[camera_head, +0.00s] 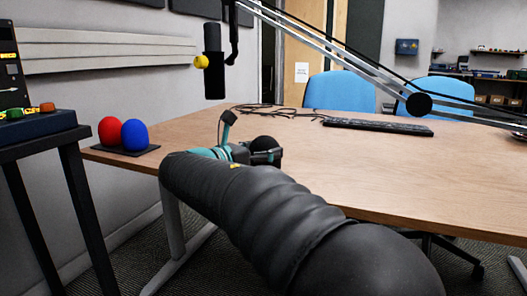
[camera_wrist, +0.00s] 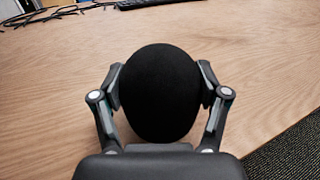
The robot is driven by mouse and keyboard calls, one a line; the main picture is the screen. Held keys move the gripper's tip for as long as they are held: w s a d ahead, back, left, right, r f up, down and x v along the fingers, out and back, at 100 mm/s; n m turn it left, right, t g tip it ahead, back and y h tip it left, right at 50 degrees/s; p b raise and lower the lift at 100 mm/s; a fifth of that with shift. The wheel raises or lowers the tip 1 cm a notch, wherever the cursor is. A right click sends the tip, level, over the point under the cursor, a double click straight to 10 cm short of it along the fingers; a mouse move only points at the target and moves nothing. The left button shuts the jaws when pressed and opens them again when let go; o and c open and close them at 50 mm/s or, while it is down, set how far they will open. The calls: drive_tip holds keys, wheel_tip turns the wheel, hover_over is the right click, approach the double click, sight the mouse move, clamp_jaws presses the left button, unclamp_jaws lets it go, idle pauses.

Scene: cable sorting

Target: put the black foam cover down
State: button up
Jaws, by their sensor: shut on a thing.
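The black foam cover (camera_wrist: 160,92) is a dark egg-shaped piece in the middle of the wrist view. My gripper (camera_wrist: 160,88) is shut on it, with one finger against each side. In the head view a small part of the cover (camera_head: 264,143) shows beyond my arm, at the near left part of the table. My gripper (camera_head: 262,155) is partly hidden there by my arm. I cannot tell whether the cover touches the tabletop.
The wooden table (camera_head: 400,172) has wide free room. A red foam cover (camera_head: 109,131) and a blue one (camera_head: 134,135) stand on a dark tray (camera_head: 125,149) at its left end. A microphone (camera_head: 214,62) hangs behind. A keyboard (camera_head: 377,126) and cables (camera_head: 270,109) lie at the back.

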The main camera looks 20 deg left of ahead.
drive_tip(key=shift+f, duration=0.2)
drive_tip(key=o, duration=0.8)
drive_tip(key=shift+r, duration=0.15)
drive_tip(key=shift+s+a+r, duration=0.1)
drive_tip(key=shift+s+a, duration=0.05)
drive_tip(key=shift+s, duration=0.15)
drive_tip(key=p+v, duration=0.1)
drive_tip(key=v, duration=1)
drive_tip(key=shift+s+a, duration=0.1)
drive_tip(key=shift+s, duration=0.05)
